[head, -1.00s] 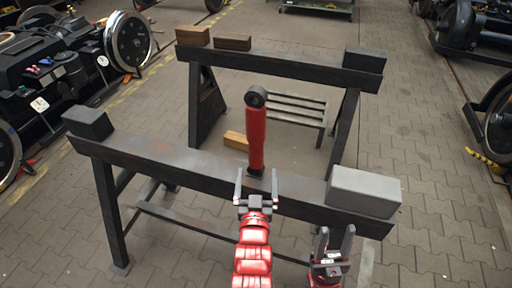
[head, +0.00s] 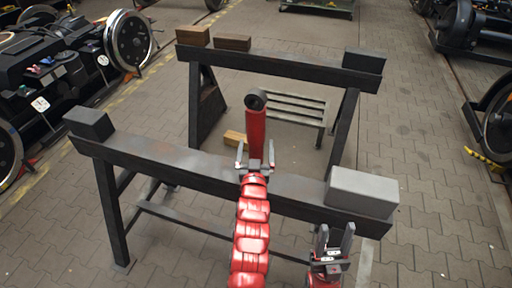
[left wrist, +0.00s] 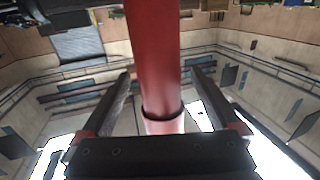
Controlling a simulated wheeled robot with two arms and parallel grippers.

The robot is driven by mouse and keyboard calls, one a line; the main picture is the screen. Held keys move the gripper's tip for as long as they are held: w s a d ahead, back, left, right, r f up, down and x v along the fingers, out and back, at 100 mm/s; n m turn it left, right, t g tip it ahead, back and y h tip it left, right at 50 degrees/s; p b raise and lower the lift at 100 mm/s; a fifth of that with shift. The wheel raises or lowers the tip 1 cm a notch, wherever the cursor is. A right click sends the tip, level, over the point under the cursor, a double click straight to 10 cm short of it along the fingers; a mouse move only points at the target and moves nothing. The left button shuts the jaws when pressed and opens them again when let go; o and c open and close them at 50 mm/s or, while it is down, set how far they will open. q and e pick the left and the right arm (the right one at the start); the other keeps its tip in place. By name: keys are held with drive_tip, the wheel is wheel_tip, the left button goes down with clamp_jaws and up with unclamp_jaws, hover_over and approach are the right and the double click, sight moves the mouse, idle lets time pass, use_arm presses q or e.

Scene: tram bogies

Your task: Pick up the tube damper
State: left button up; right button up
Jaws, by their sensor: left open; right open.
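The tube damper (head: 256,127) is a red tube with a dark eye at its top. It stands upright at the near beam of the dark trestle frame. My left gripper (head: 256,156) is open at its lower part, one finger on each side, and hides its lower end. In the left wrist view the damper (left wrist: 153,60) runs down between the spread fingers of my left gripper (left wrist: 162,82); gaps show on both sides. My right gripper (head: 335,234) is open and empty, low in front of the near beam's right end.
The near beam (head: 160,158) carries a dark block (head: 89,123) at left and a grey block (head: 362,190) at right. The far beam (head: 280,65) carries wooden blocks (head: 232,42) and a dark block (head: 364,60). A slatted bench (head: 295,110) stands behind the damper.

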use_arm(q)
drive_tip(key=shift+c, duration=0.2)
clamp_jaws()
drive_tip(key=shift+r, duration=0.2)
idle(0.4)
